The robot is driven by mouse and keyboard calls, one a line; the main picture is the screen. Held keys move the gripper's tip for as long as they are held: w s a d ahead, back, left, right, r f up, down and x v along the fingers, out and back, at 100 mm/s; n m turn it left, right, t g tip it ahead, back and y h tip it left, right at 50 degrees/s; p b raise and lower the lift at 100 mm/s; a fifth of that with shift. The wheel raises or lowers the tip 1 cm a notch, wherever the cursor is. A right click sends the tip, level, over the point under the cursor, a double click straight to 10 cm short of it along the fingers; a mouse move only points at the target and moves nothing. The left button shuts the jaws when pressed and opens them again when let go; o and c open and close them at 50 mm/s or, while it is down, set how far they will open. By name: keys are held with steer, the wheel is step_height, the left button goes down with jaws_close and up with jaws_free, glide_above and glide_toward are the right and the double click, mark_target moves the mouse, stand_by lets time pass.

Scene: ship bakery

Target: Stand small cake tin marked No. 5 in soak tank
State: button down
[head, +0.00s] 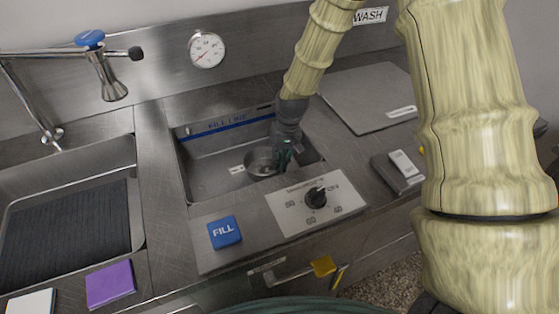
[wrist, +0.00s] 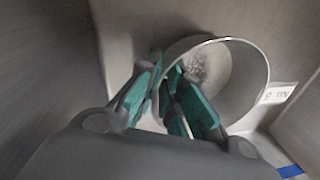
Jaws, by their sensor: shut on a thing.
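The small cake tin (head: 262,159) is a round grey metal tin with a thin rim and a white tag. In the wrist view the tin (wrist: 243,90) shows its open mouth, and the tag (wrist: 277,93) reads upside down, seemingly "No 5". My gripper (head: 284,158) is down inside the soak tank (head: 205,158), shut on the near wall of the tin. Its teal fingers (wrist: 168,78) straddle the tin's rim in the wrist view. The tin is low in the tank; whether it touches the floor I cannot tell. Part of the tin is hidden behind my gripper.
A blue FILL LINE stripe (head: 228,124) runs along the tank's back wall. In front are a blue FILL button (head: 224,232) and a dial (head: 315,197). A lid-like flat plate (head: 368,98) lies right of the tank. A sink with a black mat (head: 65,230) is left.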

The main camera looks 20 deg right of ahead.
steer(key=c, duration=1.6)
jaws_free()
steer(key=shift+f, duration=0.1)
steer(key=shift+o, duration=0.2)
step_height(320, 180, up, 12)
steer(key=d+b, duration=0.1)
steer(key=shift+s+d, duration=0.2)
steer(key=shift+d, duration=0.1)
